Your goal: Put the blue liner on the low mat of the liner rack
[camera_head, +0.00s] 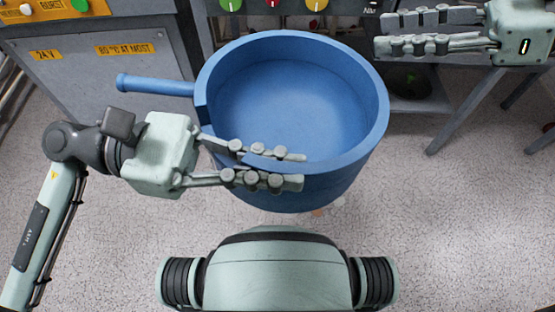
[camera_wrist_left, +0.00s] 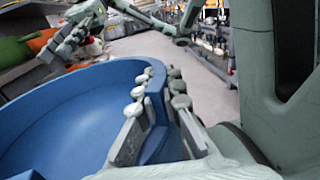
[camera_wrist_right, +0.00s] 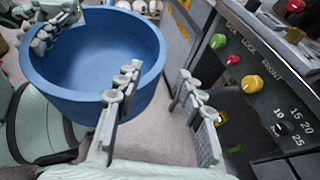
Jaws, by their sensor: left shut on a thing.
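The blue liner (camera_head: 290,95) is a large round open tub with a stub handle at its left, held up in the middle of the head view. My left gripper (camera_head: 272,168) is shut on its near rim, one finger inside and one outside. The liner also shows in the left wrist view (camera_wrist_left: 70,115) and in the right wrist view (camera_wrist_right: 100,50). My right gripper (camera_head: 415,30) is open and empty, apart from the liner, at the upper right; its spread fingers show in the right wrist view (camera_wrist_right: 155,105). I cannot make out the liner rack or its low mat.
A grey machine panel with coloured knobs (camera_head: 317,6) stands beyond the liner. A grey cabinet with yellow labels (camera_head: 130,49) is at the upper left. A metal stand leg (camera_head: 462,115) is at the right. The speckled floor (camera_head: 460,220) is clear at the lower right.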

